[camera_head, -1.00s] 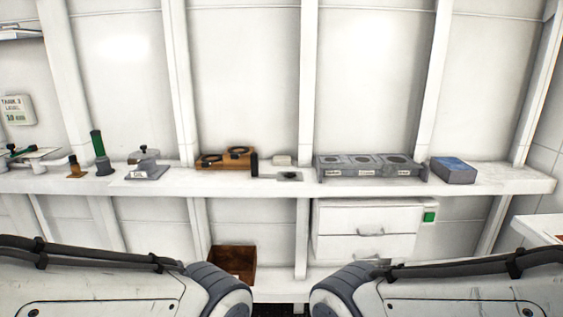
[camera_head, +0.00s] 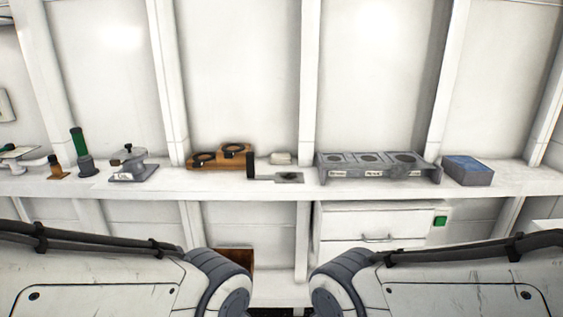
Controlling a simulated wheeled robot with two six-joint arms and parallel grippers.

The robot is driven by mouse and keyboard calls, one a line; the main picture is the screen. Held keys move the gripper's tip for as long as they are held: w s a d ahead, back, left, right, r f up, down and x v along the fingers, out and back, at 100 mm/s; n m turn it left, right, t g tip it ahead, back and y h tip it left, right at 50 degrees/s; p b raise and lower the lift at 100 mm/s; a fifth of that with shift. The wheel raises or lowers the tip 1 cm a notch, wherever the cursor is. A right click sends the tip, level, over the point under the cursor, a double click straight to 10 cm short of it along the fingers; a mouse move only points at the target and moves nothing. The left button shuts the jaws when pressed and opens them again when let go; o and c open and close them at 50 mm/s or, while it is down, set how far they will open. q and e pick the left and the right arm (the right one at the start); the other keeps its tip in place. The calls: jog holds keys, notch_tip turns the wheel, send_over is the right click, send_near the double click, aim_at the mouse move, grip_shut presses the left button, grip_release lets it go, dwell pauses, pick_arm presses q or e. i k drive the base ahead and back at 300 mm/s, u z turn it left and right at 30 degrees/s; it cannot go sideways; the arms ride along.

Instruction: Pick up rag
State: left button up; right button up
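I cannot clearly make out a rag. A grey box with a blue top (camera_head: 467,169) stands at the right end of the shelf; its blue top may be cloth, but I cannot tell. A small pale block-like item (camera_head: 281,158) lies at the back of the shelf near the middle, also too small to identify. Only the upper links of my two arms show, low at the left and right. Neither gripper is in view.
A long white shelf (camera_head: 400,190) runs along the ribbed wall. It holds a grey three-part rack (camera_head: 376,171), an orange-brown holder with black rings (camera_head: 217,162), a grey clamp-like device (camera_head: 134,170) and a green-topped tool (camera_head: 80,146). White drawers (camera_head: 368,220) and a brown box (camera_head: 238,258) sit below.

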aim_at(276, 158)
jog(key=u, duration=0.45)
jog(key=i, duration=0.5)
jog(key=u, duration=0.6)
jog(key=i, duration=0.75)
jog(key=z, duration=0.1)
